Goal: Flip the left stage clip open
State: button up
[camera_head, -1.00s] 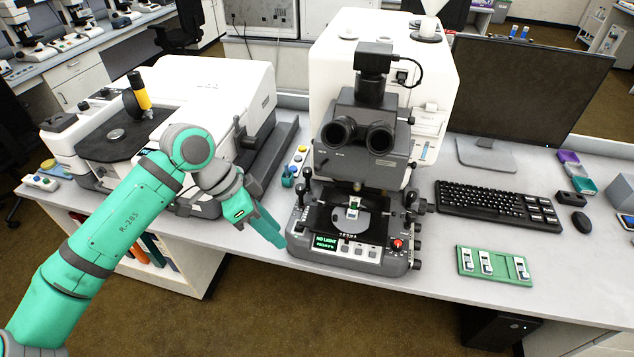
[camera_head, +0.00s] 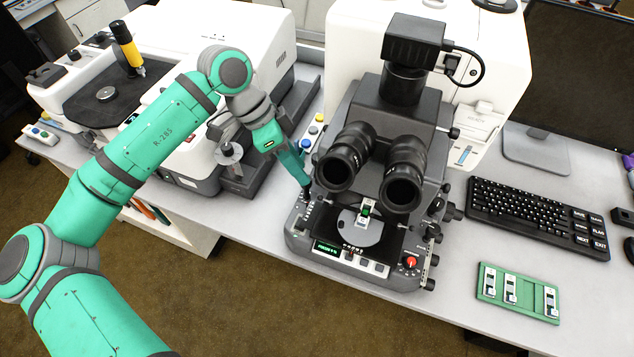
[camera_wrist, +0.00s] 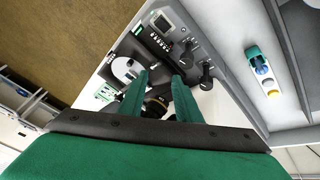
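The infrared microscope (camera_head: 350,245) stands on the bench with a dark stage and a pale round plate (camera_head: 350,228). A small slide or sample with a green part (camera_head: 367,210) lies on the plate. The plate also shows in the wrist view (camera_wrist: 122,66). The left stage clip is too small to make out for certain. My gripper (camera_head: 304,183) is at the left side of the microscope, above the dark knobs there, left of the stage. In the wrist view my gripper (camera_wrist: 158,80) has its two green fingers apart, with nothing held between them.
Eyepieces (camera_head: 375,170) overhang the stage from behind. Dark knobs (camera_wrist: 187,55) stand beside the stage. A button box (camera_head: 313,132) lies behind my gripper. A green slide holder (camera_head: 517,292) and a keyboard (camera_head: 537,215) are to the right. A white instrument (camera_head: 190,60) is at left.

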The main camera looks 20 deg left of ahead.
aim_at(339, 204)
jog(key=x, duration=0.9)
jog(key=shift+f, duration=0.15)
jog(key=shift+s, duration=0.1)
